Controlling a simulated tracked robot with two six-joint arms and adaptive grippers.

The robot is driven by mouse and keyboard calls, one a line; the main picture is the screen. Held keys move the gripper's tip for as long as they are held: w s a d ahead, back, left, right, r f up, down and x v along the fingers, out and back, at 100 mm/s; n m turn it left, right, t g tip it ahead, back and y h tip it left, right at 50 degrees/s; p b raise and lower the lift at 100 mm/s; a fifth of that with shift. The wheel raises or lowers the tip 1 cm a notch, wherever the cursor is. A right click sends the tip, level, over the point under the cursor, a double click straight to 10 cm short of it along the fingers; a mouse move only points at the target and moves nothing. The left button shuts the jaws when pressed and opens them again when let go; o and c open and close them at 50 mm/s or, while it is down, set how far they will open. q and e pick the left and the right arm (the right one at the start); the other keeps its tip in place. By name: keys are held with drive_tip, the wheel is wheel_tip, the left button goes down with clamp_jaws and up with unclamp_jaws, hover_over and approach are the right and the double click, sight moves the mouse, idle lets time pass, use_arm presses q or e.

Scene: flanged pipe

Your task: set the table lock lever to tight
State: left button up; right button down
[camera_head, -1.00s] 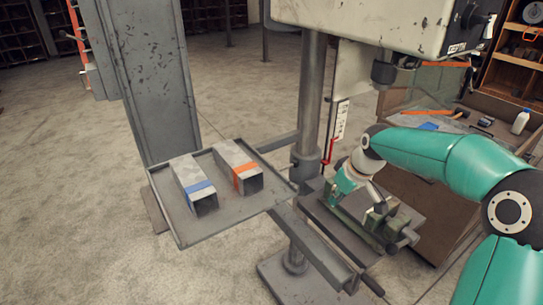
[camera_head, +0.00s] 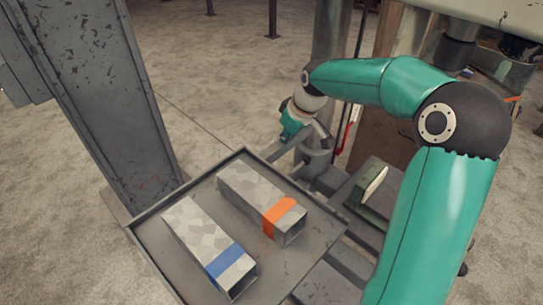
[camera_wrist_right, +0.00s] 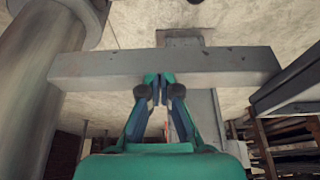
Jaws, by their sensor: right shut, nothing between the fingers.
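My right gripper (camera_head: 318,138) is beside the drill press column (camera_head: 331,50), close to the dark collar (camera_head: 314,161) on it. In the right wrist view its fingertips (camera_wrist_right: 158,82) are together, with nothing between them. They overlap a grey horizontal bar (camera_wrist_right: 225,64) in that view; I cannot tell whether they touch it. The column (camera_wrist_right: 45,80) stands at the left there. The lock lever cannot be made out clearly; the gripper and arm may hide it. My left gripper is not in view.
A grey tray (camera_head: 157,236) holds two square tubes, one with a blue band (camera_head: 180,222) and one with an orange band (camera_head: 245,192). A grey upright beam (camera_head: 90,90) stands at left. A vise (camera_head: 372,190) is partly behind my right arm. Floor shows behind the tray.

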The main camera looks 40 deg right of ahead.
sight(291, 173)
drive_tip(key=shift+d+r, duration=0.1)
drive_tip(key=shift+w, duration=0.1)
wheel_tip(291, 173, down, 10)
drive_tip(key=shift+s+p, duration=0.25)
drive_tip(key=shift+p, duration=0.15)
idle(0.5)
